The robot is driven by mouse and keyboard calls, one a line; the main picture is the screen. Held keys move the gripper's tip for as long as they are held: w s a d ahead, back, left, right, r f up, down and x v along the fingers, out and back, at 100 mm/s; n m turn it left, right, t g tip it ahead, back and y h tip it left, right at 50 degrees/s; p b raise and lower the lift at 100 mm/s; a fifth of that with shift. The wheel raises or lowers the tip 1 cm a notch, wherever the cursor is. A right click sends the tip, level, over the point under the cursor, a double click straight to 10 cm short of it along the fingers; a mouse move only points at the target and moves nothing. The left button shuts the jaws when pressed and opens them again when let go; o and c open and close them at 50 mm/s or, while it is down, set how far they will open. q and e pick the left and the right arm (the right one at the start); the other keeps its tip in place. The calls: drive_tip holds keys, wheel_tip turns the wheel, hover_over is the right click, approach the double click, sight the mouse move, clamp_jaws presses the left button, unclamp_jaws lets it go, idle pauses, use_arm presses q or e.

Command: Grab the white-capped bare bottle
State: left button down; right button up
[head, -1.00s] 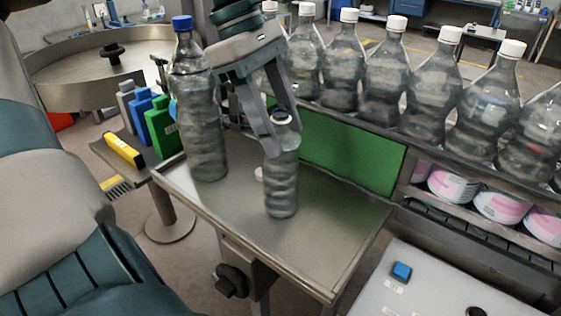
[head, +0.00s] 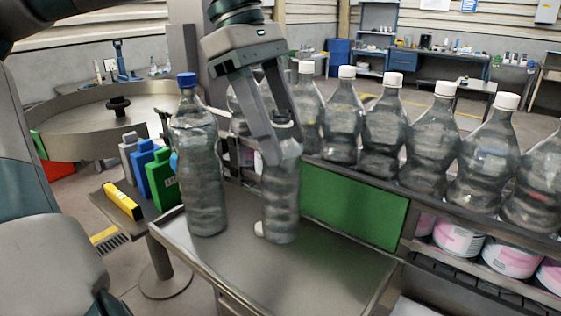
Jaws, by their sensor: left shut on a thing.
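My left gripper (head: 283,142) comes down from above and is shut on a clear bare bottle (head: 281,198) near its neck. This bottle is upright over the metal tray table (head: 310,272); I cannot tell whether its base touches. The fingers partly hide its top, and I cannot make out a white cap there. A small white cap-like piece (head: 260,229) shows beside its base. A blue-capped clear bottle (head: 203,170) stands to its left. Several bare bottles with white caps, one of them nearby (head: 384,125), stand in a row behind and to the right. My right gripper is not in view.
A green panel (head: 352,205) closes the tray table's back side below the bottle row. A round metal table (head: 75,125) stands behind. The tray's front right is clear.

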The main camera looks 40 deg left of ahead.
use_arm(q)
drive_tip(key=shift+r, duration=1.1)
drive_tip(key=shift+a+f, duration=0.1)
